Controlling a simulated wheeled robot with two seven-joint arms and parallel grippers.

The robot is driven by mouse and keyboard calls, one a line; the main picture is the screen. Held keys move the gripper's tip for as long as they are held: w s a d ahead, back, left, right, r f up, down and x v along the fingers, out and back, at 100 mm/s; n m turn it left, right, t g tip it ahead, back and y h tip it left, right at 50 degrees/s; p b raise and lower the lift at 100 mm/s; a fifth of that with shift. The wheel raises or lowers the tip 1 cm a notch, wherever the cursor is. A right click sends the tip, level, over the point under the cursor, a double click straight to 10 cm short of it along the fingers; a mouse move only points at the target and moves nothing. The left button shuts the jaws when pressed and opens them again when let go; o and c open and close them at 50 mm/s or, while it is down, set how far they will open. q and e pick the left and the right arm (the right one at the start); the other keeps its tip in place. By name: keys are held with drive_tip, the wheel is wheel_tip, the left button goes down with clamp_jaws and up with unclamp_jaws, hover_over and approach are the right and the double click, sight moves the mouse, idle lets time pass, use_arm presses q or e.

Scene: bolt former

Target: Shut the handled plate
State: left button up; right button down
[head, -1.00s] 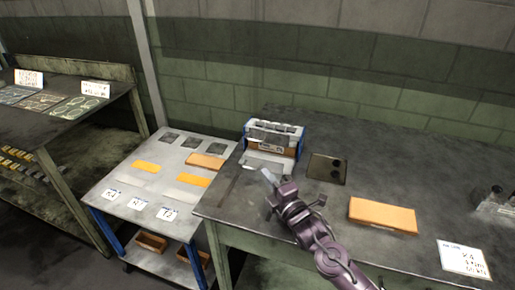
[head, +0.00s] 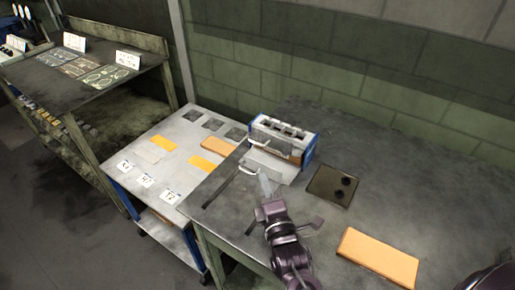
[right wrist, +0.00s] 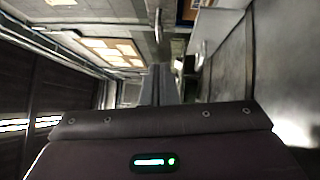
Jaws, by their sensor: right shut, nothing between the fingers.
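The bolt former (head: 284,138) is a white and blue box with orange-brown parts on the dark workbench. Its pale handled plate (head: 272,164) lies folded out at the front, with a light handle (head: 249,170) at its near left edge. My right gripper (head: 265,184) is shut and empty just in front of the plate, close to the handle. In the right wrist view the shut fingers (right wrist: 160,85) point toward the pale plate (right wrist: 207,35), and the handle (right wrist: 178,66) shows just past their tips. I cannot tell whether they touch. My left gripper is not in view.
A lower cart (head: 150,185) with orange pieces and labels stands at the left. A green block wall is behind.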

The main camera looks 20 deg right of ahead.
sight(274, 138)
drive_tip(key=w, duration=0.2)
drive_tip(key=w+r+p, duration=0.1)
drive_tip(key=w, duration=0.5)
drive_tip(key=shift+w+d+r, duration=0.15)
drive_tip(key=shift+w+d, duration=0.05)
drive_tip(key=shift+w+p, duration=0.35)
drive_tip(key=shift+w, duration=0.35)
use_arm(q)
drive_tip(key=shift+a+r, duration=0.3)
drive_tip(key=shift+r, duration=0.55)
use_arm(e)
drive_tip(key=shift+d, duration=0.1)
drive_tip(key=shift+w+d+r, duration=0.1)
drive_tip(key=shift+w+d, duration=0.55)
drive_tip(key=shift+d, duration=0.35)
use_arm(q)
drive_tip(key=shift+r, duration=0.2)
use_arm(e)
drive_tip(key=shift+r, duration=0.1)
